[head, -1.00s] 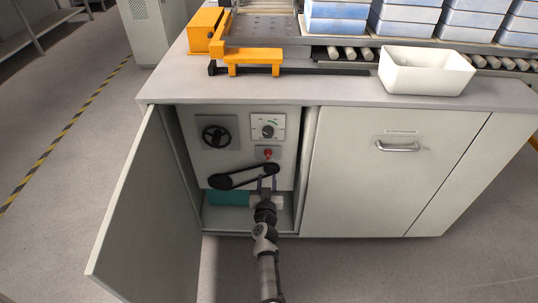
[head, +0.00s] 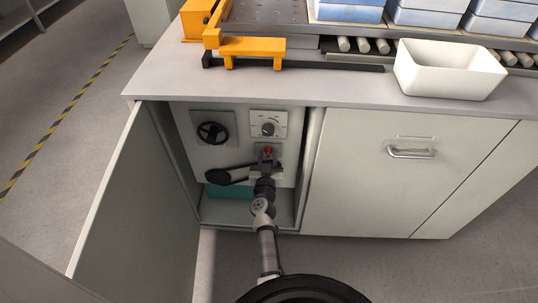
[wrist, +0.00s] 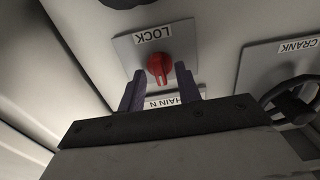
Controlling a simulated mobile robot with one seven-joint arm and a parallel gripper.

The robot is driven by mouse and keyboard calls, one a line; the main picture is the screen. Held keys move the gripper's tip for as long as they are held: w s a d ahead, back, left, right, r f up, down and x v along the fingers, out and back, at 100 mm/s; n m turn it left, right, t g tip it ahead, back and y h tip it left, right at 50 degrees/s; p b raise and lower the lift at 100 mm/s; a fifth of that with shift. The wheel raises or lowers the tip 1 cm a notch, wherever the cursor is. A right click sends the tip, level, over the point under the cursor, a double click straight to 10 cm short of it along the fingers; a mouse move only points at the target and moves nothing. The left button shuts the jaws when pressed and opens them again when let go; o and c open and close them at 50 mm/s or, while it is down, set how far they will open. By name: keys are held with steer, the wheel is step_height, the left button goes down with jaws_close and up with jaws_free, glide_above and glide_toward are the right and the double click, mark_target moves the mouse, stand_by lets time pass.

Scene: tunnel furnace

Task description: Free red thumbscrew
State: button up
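The red thumbscrew (wrist: 160,66) sits on a grey plate marked LOCK (wrist: 152,42), upside down in the wrist view. It also shows small in the head view (head: 268,150), inside the open cabinet. My gripper (wrist: 158,73) is open, its two dark fingers spread to either side of the thumbscrew in the wrist view. There is a visible gap between each finger and the knob. In the head view my gripper (head: 267,154) is at the lock plate, fingers upward, partly covering it. I cannot tell how deep the fingers reach around the knob.
A dark chain cover (head: 228,174) is left of my gripper, with a teal block (head: 228,191) below. The open cabinet door (head: 130,205) stands left. A white bin (head: 450,75) rests on the countertop.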

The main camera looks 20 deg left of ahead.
jaws_close()
